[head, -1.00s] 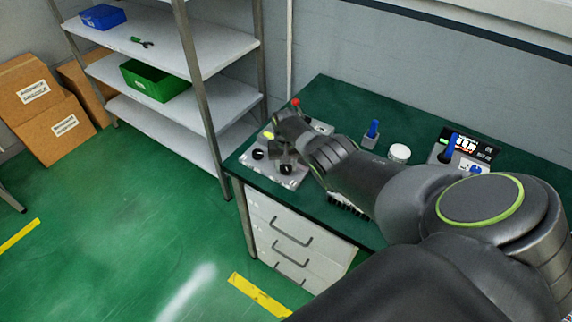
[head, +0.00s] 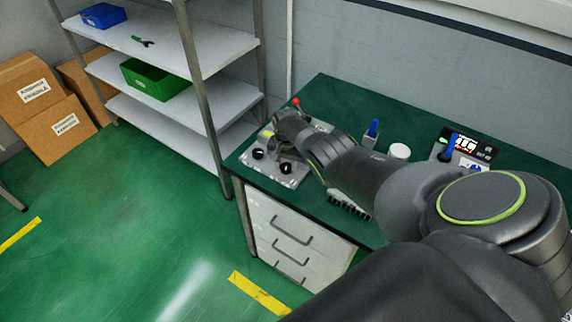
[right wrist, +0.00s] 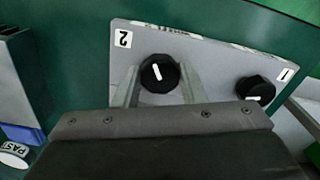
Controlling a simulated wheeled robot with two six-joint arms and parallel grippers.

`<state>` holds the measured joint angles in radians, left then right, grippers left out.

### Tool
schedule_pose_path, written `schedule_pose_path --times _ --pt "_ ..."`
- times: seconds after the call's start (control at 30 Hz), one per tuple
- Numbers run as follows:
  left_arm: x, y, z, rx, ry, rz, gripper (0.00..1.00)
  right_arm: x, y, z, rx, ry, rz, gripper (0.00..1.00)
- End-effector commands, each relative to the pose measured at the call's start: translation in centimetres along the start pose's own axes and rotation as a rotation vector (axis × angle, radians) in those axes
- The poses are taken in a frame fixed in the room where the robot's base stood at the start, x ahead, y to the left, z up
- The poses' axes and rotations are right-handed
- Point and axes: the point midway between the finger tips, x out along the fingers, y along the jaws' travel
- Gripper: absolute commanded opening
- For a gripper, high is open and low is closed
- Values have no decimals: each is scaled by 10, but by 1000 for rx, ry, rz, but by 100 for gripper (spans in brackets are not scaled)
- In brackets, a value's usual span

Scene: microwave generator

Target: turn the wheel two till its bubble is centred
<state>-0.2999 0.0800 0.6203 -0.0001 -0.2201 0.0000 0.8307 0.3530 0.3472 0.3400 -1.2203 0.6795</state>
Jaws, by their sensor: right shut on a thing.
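Wheel two is a black knob (right wrist: 160,73) with a white pointer line, beside the label "2" on a pale plate in the right wrist view. It also shows in the head view (head: 285,168) at the device's front edge. My right gripper (right wrist: 158,82) has one finger on each side of this knob and is shut on it; in the head view the gripper (head: 284,157) reaches down from behind. A second black knob (right wrist: 255,89) beside the label "1" stands free. A yellow-green spot (head: 268,132) shows on the device; no bubble can be made out. My left gripper is not in view.
The device plate (head: 295,183) sits at the left end of the green bench (head: 330,95). A red-tipped lever (head: 295,102) stands behind my gripper. A blue-handled item (head: 374,128), a white round pot (head: 399,151) and a dark brush-like item (head: 348,205) lie to the right.

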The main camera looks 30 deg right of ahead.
Motion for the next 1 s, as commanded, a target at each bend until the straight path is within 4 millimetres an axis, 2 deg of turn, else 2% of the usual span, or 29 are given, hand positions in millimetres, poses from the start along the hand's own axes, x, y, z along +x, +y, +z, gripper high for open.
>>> schedule_pose_path --times 0.13,0.17,0.33,0.67,0.9,1.0 --pt "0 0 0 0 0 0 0 -1 0 -1 -1 3 -1 14" --pt "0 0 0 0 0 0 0 -1 0 -1 -1 3 -1 38" --pt "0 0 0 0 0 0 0 -1 0 -1 -1 2 -1 59" --pt "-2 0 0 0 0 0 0 -4 0 0 -2 1 -1 59" --pt "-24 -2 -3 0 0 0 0 -34 0 -1 -1 3 -2 59" --pt "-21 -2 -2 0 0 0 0 -40 0 -1 -2 2 -2 59"
